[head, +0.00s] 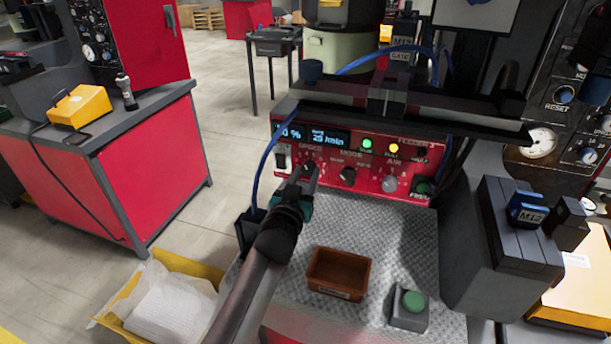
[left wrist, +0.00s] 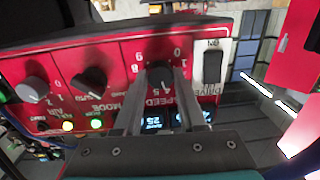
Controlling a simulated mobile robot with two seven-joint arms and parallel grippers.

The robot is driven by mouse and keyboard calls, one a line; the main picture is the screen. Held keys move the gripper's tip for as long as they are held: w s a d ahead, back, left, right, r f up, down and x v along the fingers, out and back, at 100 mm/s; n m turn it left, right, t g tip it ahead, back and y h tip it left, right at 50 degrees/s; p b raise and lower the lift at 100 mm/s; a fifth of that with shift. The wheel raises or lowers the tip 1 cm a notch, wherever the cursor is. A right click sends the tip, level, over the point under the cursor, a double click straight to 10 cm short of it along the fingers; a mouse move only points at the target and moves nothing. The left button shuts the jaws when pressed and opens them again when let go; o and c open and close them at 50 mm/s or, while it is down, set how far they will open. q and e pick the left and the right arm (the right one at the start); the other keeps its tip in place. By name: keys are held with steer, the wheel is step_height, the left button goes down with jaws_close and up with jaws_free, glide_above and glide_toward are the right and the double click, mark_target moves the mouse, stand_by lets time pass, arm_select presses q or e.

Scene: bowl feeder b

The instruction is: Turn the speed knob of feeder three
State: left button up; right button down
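The speed knob (head: 309,167) is a small black dial on the red control panel (head: 345,165) of the feeder in the middle. In the left wrist view, which is upside down, the knob (left wrist: 159,73) shows at the fingertips under the panel numbers. My left gripper (head: 306,173) reaches the panel with one finger on each side of the knob. In the left wrist view, a gap shows between its fingers (left wrist: 160,88). I cannot tell whether they touch the knob. My right gripper is not in view.
A mode knob (head: 347,176) and a grey air knob (head: 389,184) sit right of the speed knob. A drive switch (head: 281,160) is on its left. A brown bin (head: 338,272) and a green button (head: 413,301) stand below. A dark rail (head: 420,112) hangs above the panel.

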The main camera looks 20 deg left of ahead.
arm_select(q)
jaws_close()
steer(key=shift+m, duration=0.3)
steer(key=shift+f+m, duration=0.1)
steer(key=shift+m, duration=2.5)
steer(key=o, duration=0.5)
jaws_free()
steer(key=shift+o, duration=0.2)
steer(key=s+p, duration=0.2)
steer(key=s, duration=1.3)
steer(key=shift+s, duration=0.15)
